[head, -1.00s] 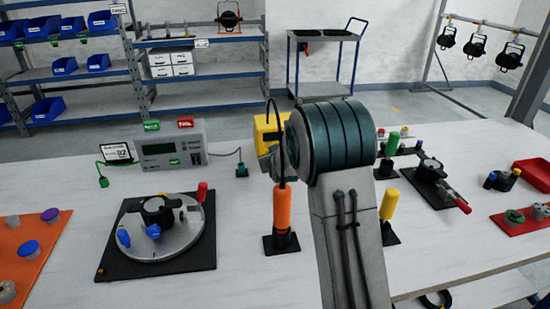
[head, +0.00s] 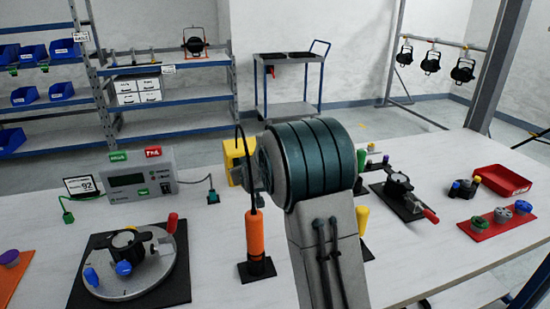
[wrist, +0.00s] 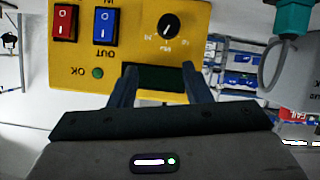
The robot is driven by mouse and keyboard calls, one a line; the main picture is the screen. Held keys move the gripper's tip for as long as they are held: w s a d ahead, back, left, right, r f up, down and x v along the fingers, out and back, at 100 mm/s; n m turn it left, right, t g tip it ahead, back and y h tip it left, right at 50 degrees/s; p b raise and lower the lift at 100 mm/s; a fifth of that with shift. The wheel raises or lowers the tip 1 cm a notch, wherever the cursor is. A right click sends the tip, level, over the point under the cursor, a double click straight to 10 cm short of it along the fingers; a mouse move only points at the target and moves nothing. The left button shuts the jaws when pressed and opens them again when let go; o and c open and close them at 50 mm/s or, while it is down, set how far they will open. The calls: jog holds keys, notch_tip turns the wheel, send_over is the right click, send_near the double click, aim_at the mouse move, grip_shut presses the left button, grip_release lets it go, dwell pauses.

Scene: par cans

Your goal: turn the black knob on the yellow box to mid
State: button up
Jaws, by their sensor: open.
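The yellow box (head: 234,154) stands on the white table in the head view, mostly hidden behind my arm. In the wrist view the yellow box (wrist: 225,15) shows its panel upside down. The black knob (wrist: 169,26) is round with a white pointer line, and small labels lie below it, too small to read surely. A red switch (wrist: 64,22), a blue switch (wrist: 104,25) and a green button (wrist: 97,73) sit beside it. My gripper (wrist: 159,70) is open and empty. Its fingertips are in front of the dark display, below the knob in the picture and apart from it.
A grey meter box (head: 140,178) stands left of the yellow box. A teal connector (wrist: 292,17) with a cable is near the panel's right side. An orange-handled tool (head: 255,233) stands nearby. A black clamp device (head: 400,190) and red tray (head: 502,180) are right.

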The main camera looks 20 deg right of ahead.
jog(key=s+d+r+p, duration=0.2)
jog(key=s+d+r, duration=0.3)
jog(key=d, duration=0.4)
jog(key=shift+s+d+r, duration=0.25)
jog(key=shift+s+r, duration=0.05)
jog(key=shift+r, duration=0.3)
jog(key=w+a+r+m+g+y+p, duration=0.2)
jog(key=a+g+y+p, duration=0.15)
jog(key=a+g, duration=0.45)
jog(key=shift+g+h, duration=0.35)
jog(key=shift+g, duration=0.05)
jog(key=x, duration=0.4)
jog(key=d+x, duration=0.1)
jog(key=x, duration=0.8)
jog(key=shift+w+d+f, duration=0.1)
jog(key=shift+w+d, duration=0.05)
jog(key=shift+w, duration=0.05)
